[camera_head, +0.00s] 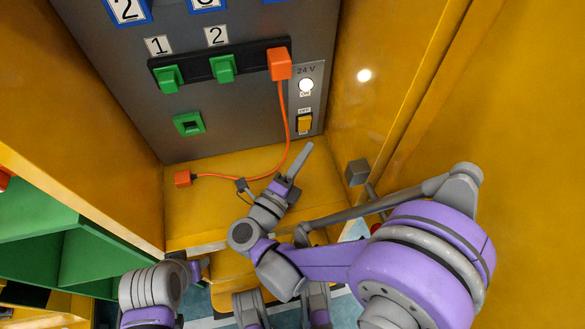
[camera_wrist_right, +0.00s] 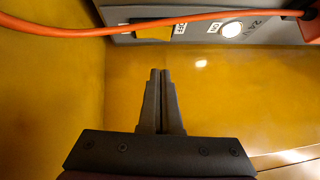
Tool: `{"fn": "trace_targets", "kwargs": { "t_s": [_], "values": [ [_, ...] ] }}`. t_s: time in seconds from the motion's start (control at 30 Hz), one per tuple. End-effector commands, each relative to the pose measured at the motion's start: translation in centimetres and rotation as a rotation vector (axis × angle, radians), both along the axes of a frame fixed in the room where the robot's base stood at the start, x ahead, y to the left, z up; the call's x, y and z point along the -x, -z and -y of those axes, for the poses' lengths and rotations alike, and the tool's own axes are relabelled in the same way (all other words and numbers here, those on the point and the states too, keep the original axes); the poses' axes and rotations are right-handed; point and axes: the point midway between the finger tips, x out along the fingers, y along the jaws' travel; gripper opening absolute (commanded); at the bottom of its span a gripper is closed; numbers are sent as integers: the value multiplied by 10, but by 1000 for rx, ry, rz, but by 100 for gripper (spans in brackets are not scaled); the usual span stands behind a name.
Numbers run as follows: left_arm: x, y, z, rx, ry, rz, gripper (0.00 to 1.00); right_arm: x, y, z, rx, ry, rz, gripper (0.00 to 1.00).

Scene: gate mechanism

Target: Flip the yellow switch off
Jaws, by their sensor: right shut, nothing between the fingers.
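The yellow switch (camera_head: 304,123) sits low on a light grey 24 V strip on the dark panel, under the OFF label and a lit white ON lamp (camera_head: 306,85). My right gripper (camera_head: 308,146) is shut and empty, with its tips just below the switch in the head view. In the right wrist view, the closed fingers (camera_wrist_right: 160,72) point toward the strip. The yellow switch (camera_wrist_right: 153,33) shows there beyond the tips, partly behind an orange cable. I cannot tell whether the tips touch anything.
An orange cable (camera_head: 287,125) runs from an orange plug (camera_head: 279,64) down to an orange block (camera_head: 183,178) on the yellow ledge (camera_head: 215,215). Green plugs (camera_head: 168,79) sit left. Yellow walls close in both sides. A grey block (camera_head: 357,172) sits by the right wall.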

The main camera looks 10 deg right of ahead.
Motion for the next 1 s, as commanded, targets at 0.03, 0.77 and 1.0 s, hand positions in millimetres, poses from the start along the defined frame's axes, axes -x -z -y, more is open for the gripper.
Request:
{"fn": "trace_targets", "kwargs": {
  "t_s": [0.03, 0.77, 1.0],
  "values": [
    [0, 2, 0, 0, 0, -1, 50, -8, -1, 9, 1, 5, 0, 0],
    [-1, 7, 0, 0, 0, -2, 50, -52, -7, 10, 0, -1, 0, 0],
    [0, -5, 0, 0, 0, 1, 50, -57, -10, 10, 2, 1, -65, 0]
  ]
}}
